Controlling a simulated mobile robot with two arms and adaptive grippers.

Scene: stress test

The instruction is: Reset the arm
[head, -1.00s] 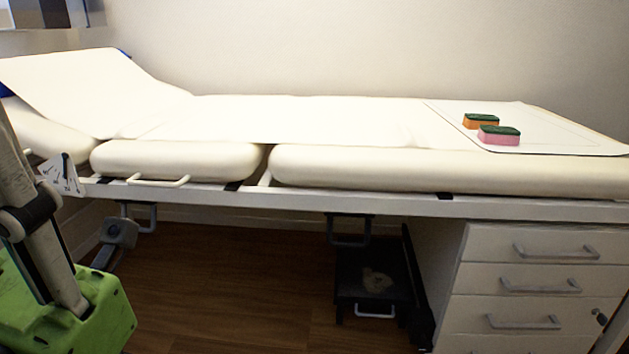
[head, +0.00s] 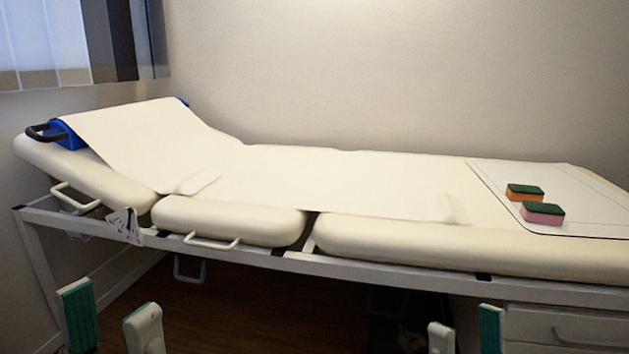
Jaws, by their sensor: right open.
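My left gripper (head: 112,322) shows at the bottom left of the head view. Its two fingers, with green and white pads, stand upright and apart with nothing between them. My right gripper (head: 466,334) shows at the bottom, right of the middle. Its two fingertips are also apart with nothing visible between them. Both grippers are in front of the examination couch. The rest of both arms is below the picture.
The padded cream couch (head: 420,247) crosses the view, with a white metal frame. An orange and green sponge (head: 524,193) and a pink and green sponge (head: 542,214) lie on a white mat (head: 592,215). White drawers (head: 570,325) stand below right.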

